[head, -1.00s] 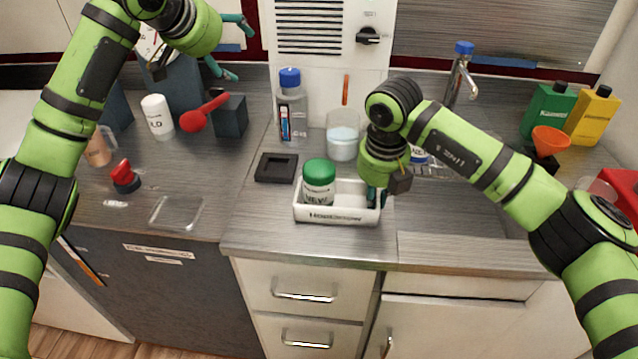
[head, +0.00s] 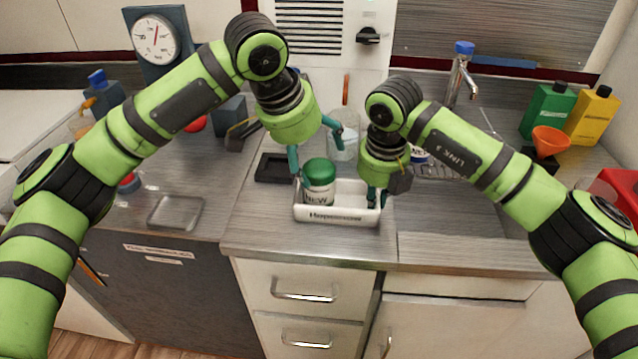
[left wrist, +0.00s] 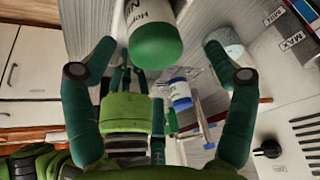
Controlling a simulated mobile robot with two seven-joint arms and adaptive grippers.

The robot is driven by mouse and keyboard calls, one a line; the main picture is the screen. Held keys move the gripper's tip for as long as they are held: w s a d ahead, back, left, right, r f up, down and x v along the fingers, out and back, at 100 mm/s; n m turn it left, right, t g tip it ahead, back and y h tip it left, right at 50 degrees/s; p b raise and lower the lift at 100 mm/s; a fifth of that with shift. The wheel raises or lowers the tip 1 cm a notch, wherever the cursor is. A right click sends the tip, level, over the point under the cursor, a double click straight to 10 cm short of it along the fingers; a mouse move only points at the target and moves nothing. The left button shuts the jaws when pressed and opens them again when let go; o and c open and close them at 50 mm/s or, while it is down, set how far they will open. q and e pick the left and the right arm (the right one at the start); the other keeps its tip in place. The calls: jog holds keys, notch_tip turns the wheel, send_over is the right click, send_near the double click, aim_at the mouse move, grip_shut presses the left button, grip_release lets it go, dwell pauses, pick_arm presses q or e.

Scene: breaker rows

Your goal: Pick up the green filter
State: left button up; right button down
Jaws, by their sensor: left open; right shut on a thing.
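The green filter, a white canister with a green lid (head: 320,171) and "NEW" on its label, stands upright in the left part of a white tray (head: 337,216). In the left wrist view its green lid (left wrist: 157,48) lies between my open fingers, with room on both sides. My left gripper (head: 316,158) is open and empty above the filter, its fingers spread around the lid without visible contact. My right gripper (head: 377,198) is shut on the tray's right end wall, the fingers partly hiding that end.
A flat black holder (head: 272,168) lies behind and left of the tray. A clear beaker (head: 345,135) stands close behind my left gripper. Green (head: 548,112) and yellow (head: 592,115) bottles stand far right. The counter in front of the tray is clear.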

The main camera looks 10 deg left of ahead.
aim_at(317, 166)
pick_arm(q)
jog(key=x, duration=0.5)
jog(key=shift+s, duration=0.15)
jog(key=c, duration=1.4)
jog(key=shift+r, duration=0.1)
notch_tip(317, 166, up, 10)
pick_arm(e)
jog(key=c, duration=1.2)
grip_release()
